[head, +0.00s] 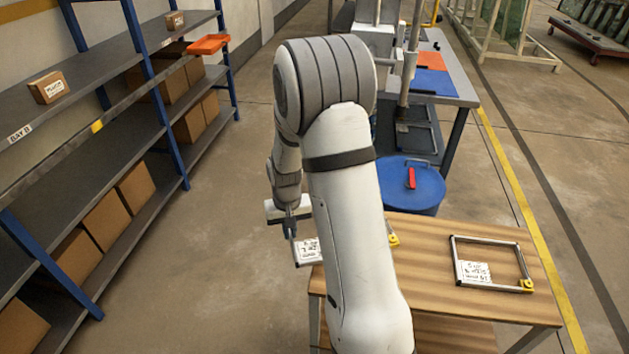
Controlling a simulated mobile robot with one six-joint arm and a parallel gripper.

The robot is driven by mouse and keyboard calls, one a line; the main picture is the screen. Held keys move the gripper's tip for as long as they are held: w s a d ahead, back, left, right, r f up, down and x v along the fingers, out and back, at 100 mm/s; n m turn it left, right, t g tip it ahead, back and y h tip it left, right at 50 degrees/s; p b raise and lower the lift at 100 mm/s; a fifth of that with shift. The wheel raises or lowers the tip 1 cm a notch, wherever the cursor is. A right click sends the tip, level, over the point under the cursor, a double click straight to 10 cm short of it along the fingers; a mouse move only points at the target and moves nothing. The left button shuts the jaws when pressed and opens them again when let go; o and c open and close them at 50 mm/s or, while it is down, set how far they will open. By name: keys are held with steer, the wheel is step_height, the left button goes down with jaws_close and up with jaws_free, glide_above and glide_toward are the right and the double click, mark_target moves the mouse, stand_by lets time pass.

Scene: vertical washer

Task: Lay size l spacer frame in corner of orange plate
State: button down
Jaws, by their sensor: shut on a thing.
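My gripper (290,222) is shut on a metal spacer frame with a white label (307,251), left of the wooden table. My arm hides most of this frame; a yellow corner piece (393,240) shows on the arm's other side and seems to belong to it. Another spacer frame (521,262), with a white label and a yellow corner, lies on the wooden table at right. I cannot read the size on either label with certainty. The orange plate (431,61) lies flat on the grey workbench at the back, beyond a blue plate (434,82).
The wooden table (480,305) is in front. A blue drum (408,190) with a red-handled object stands between it and the workbench (464,95). A grey upright machine (405,75) stands by the plates. Shelves with boxes (105,220) line the left; floor between is clear.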

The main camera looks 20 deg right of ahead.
steer(key=s+d+r+m+b, duration=0.2)
steer(key=s+d+r+m, duration=0.1)
steer(key=d, duration=0.6)
step_height(320, 180, up, 2)
steer(key=shift+s+d+r+m+b, duration=0.2)
steer(key=shift+m+b, duration=0.1)
steer(key=shift+m, duration=0.6)
step_height(320, 180, down, 10)
steer(key=shift+r, duration=0.15)
steer(key=c, duration=1.6)
jaws_free()
steer(key=shift+b, duration=0.3)
